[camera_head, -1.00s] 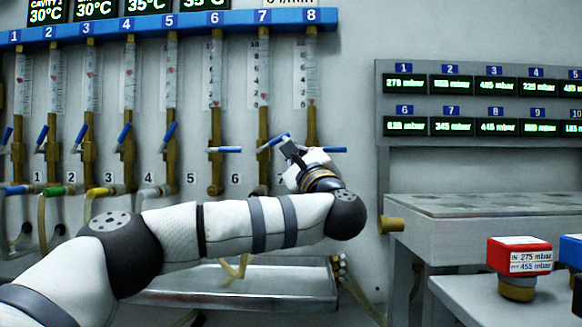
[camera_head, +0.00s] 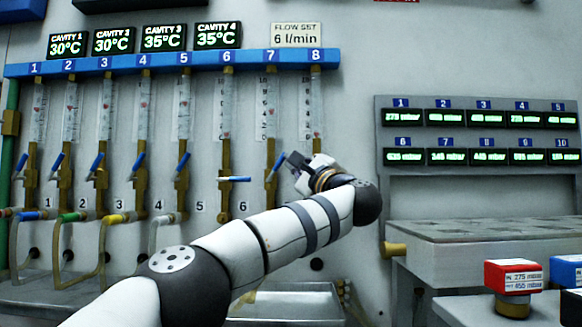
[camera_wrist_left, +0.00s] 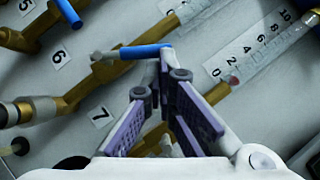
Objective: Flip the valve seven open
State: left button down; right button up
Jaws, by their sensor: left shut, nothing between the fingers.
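Valve seven is on the brass column under the number 7 on the blue manifold. Its blue handle (camera_head: 276,163) leans steeply, its top to the right of the column. In the left wrist view the handle (camera_wrist_left: 145,51) lies just beyond my fingertips. My left gripper (camera_head: 289,160) is shut and empty, close to the right side of the handle. Its fingertips (camera_wrist_left: 165,62) meet near the handle's free end; I cannot tell whether they touch it. Valve eight's handle is hidden behind the gripper in the head view. My right gripper is not in view.
The handles of valves one to five lean steeply. The blue manifold (camera_head: 170,62) runs above. A grey bench (camera_head: 480,235) and a red-topped gauge block (camera_head: 513,278) stand at right.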

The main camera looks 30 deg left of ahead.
pick_arm(q)
jog(key=shift+s+a+r, duration=0.1)
jog(key=shift+a+r, duration=0.05)
jog(key=shift+r, duration=0.15)
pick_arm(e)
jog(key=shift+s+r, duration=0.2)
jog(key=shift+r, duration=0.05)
pick_arm(q)
jog(key=shift+r, duration=0.1)
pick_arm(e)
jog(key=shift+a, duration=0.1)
pick_arm(q)
jog(key=shift+s+a+r+p, duration=0.2)
jog(key=shift+a+r+p, duration=0.2)
jog(key=shift+p, duration=0.25)
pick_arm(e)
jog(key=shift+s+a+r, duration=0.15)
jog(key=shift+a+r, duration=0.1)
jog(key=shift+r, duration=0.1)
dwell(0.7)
